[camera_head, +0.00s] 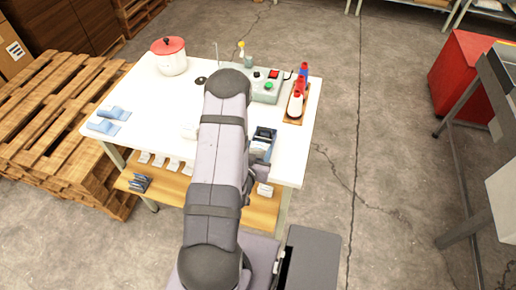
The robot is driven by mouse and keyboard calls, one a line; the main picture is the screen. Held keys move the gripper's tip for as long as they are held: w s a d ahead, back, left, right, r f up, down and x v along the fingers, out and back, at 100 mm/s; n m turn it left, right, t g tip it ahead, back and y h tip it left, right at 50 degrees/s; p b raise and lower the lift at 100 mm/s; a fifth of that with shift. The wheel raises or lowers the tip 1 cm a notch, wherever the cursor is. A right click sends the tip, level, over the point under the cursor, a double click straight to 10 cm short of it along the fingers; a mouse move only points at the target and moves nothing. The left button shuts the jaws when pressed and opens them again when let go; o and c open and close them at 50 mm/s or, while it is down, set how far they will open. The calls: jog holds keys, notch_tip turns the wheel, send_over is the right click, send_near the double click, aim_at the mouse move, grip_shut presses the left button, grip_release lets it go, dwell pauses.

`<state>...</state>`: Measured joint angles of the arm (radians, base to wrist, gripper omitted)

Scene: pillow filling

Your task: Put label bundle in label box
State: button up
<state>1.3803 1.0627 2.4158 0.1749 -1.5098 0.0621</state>
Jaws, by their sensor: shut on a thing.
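My arm reaches forward over the white table (145,85) and covers its middle. My gripper cannot be made out behind the arm's links, so its fingers and anything between them are hidden. A small blue-grey and black item (264,134) shows just right of the arm near the table's front; I cannot tell whether it is the label box. Light blue folded pieces (106,124) lie at the table's left corner. I cannot tell whether they are label bundles. A small white item (190,132) is partly hidden at the arm's left side.
A red-lidded white pot (171,57) stands at the back left. A wooden shelf (166,190) under the table holds small white cards and a dark bundle (139,183).

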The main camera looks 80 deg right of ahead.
aim_at(259, 148)
jog(key=shift+f, duration=0.15)
jog(key=o, duration=1.1)
jog(key=shift+c, duration=0.2)
jog(key=shift+r, duration=0.25)
jog(key=shift+a, duration=0.4)
jog(key=v, duration=0.3)
jog(key=shift+d+r, duration=0.1)
jog(key=shift+r, duration=0.05)
jog(key=shift+p+v, duration=0.8)
jog(key=shift+v, duration=0.15)
